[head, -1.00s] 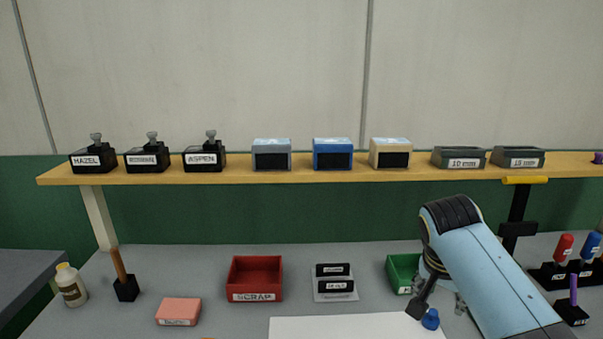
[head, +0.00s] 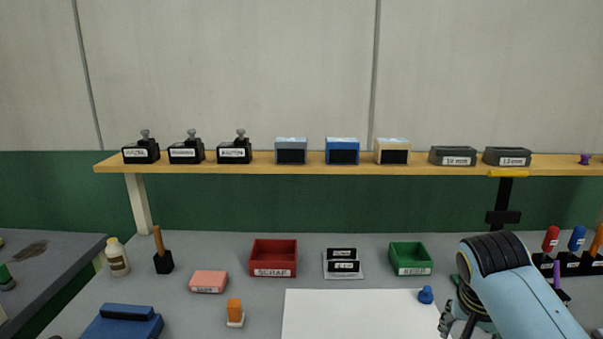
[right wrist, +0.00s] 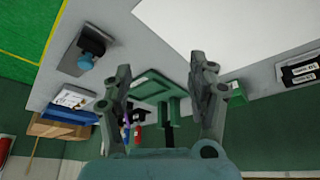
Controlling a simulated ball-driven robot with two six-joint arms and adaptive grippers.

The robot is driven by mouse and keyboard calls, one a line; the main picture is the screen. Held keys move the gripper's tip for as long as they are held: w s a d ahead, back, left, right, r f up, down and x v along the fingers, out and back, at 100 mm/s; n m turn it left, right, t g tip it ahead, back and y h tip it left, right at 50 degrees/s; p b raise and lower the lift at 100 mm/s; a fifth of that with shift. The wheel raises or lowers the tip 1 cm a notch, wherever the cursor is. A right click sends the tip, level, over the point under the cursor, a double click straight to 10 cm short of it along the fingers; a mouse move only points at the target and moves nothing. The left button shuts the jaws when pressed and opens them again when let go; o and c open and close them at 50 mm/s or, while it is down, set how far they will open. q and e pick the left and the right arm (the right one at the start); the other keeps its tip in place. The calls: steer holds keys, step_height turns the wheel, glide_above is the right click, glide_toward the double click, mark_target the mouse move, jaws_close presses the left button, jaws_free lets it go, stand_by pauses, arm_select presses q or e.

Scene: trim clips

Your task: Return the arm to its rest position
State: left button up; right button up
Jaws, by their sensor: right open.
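My right arm comes in from the lower right in the head view. Its gripper (head: 446,322) is low beside the right edge of the white sheet (head: 350,315), partly cut off by the picture's bottom. In the right wrist view the two fingers of the right gripper (right wrist: 162,88) stand wide apart with nothing held between them. A small blue knob-shaped piece (head: 426,295) stands at the sheet's upper right corner, apart from the gripper. My left gripper is not in view.
A green bin (head: 410,271), a red SCRAP bin (head: 273,274) and a holder with black labelled blocks (head: 343,276) stand behind the sheet. Coloured-handled tools (head: 576,238) stand at the right. A shelf (head: 300,168) with several boxes runs above. The sheet's middle is clear.

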steer(key=s+a+r+n+y, duration=0.1)
steer(key=s+r+n, duration=0.3)
steer(key=s, duration=0.9)
steer(key=s+a+r+n+y, duration=0.15)
steer(key=s+n, duration=0.35)
steer(key=s, duration=0.8)
steer(key=s+d+f+g+b, duration=0.15)
steer(key=f+b, duration=0.55)
steer(key=f, duration=1.3)
steer(key=s+d+f+t+b, duration=0.15)
steer(key=f+b, duration=0.45)
steer(key=f, duration=1.4)
arm_select(q)
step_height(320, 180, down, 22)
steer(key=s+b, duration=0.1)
steer(key=b, duration=0.7)
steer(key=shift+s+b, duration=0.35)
arm_select(e)
steer(key=s+f+g, duration=0.1)
steer(key=s+f, duration=0.7)
steer(key=f, duration=0.3)
steer(key=s+d+f+g, duration=0.1)
steer(key=s+f, duration=0.8)
steer(key=f, duration=0.3)
steer(key=shift+s+d, duration=0.15)
steer(key=shift+s, duration=0.1)
